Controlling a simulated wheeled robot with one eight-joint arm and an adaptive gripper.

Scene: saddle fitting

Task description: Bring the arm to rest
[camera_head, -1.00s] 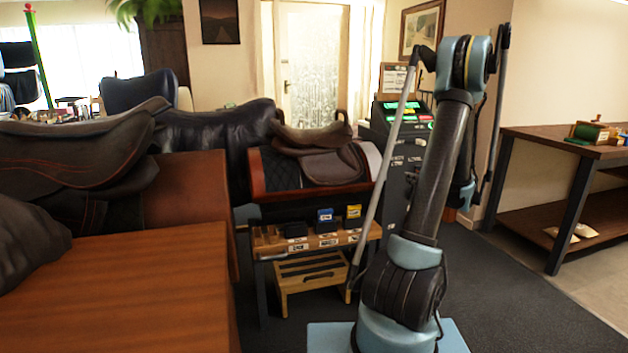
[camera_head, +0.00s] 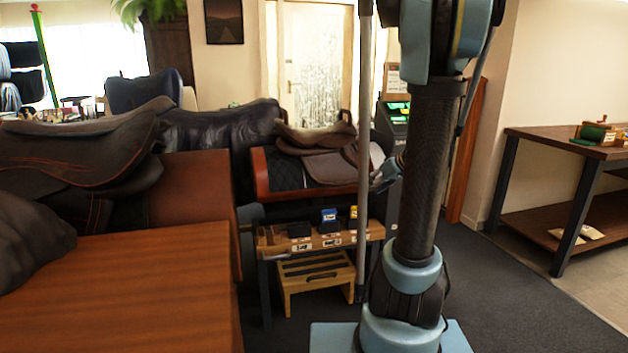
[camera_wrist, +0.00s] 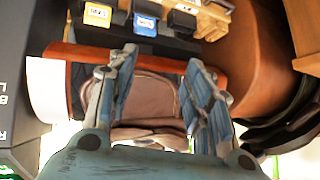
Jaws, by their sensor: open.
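My gripper (camera_wrist: 160,95) is open in the wrist view, its two blue-grey fingers spread with nothing held between them. Behind the gap, apart from the fingers, show a brown saddle (camera_wrist: 150,92) and the red-brown edge of its stand. In the head view my arm rises upright at right of centre, and a small part near the saddle stand shows behind it. The fingers cannot be made out there. The brown saddle (camera_head: 325,165) sits on the stand (camera_head: 262,178) left of my arm.
A low bench (camera_head: 270,240) with small blue and yellow boxes stands left of my arm, a wooden step (camera_head: 315,285) under it. A wooden block with saddles fills the left. A dark table (camera_head: 560,140) stands at right. Floor between arm and table is clear.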

